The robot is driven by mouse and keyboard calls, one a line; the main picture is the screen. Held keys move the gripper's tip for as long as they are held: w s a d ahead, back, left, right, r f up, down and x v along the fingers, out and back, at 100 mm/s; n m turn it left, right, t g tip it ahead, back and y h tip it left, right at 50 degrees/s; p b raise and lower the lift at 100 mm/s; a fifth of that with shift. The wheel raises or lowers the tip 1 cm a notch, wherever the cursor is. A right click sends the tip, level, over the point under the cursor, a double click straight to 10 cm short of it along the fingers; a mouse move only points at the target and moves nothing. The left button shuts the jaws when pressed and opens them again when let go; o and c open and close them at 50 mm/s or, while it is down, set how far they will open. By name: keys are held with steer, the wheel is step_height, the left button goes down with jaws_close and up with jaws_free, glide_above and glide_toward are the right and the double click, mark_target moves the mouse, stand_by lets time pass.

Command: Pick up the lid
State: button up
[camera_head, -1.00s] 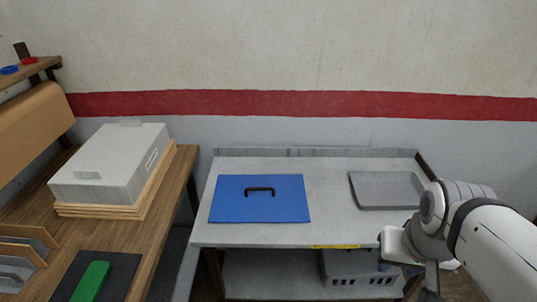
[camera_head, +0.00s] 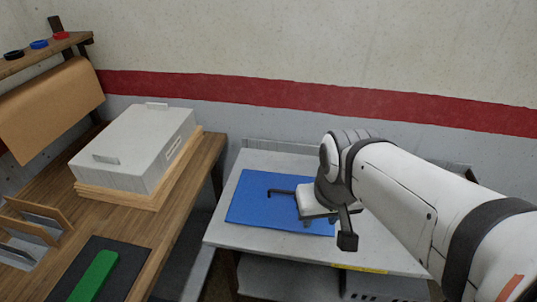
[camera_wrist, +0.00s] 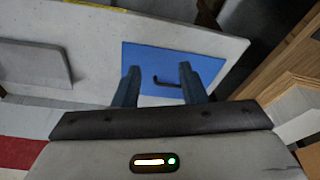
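The lid (camera_head: 262,205) is a flat blue panel with a black bar handle (camera_head: 281,191), lying on the grey table. My arm hides its right part in the head view. In the wrist view the lid (camera_wrist: 207,65) lies beyond my fingers, with its handle (camera_wrist: 167,83) showing between the two fingertips. My gripper (camera_wrist: 158,70) is open and empty, its two blue fingers apart. It looks to be above the lid, not touching the handle. In the head view the fingers are mostly hidden behind my wrist.
A wooden bench at left holds a grey box (camera_head: 140,140) on wooden trays (camera_head: 118,197) and a green block (camera_head: 94,276) on a dark mat. A grey flat tray (camera_wrist: 35,62) lies on the same table (camera_wrist: 105,75) as the lid. A lower shelf holds a grey crate (camera_head: 385,288).

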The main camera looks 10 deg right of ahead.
steer(key=n+t+h+b, duration=0.1)
steer(key=n+h+b, duration=0.55)
steer(key=n, duration=0.65)
glide_toward(284, 192)
steer(key=d, duration=0.1)
steer(key=shift+y, duration=0.25)
steer(key=x, duration=0.8)
steer(key=shift+a+f+b, duration=0.15)
steer(key=shift+a+b, duration=0.15)
steer(key=shift+a, duration=0.05)
steer(key=shift+d+f, duration=0.15)
steer(key=shift+c, duration=0.2)
jaws_close()
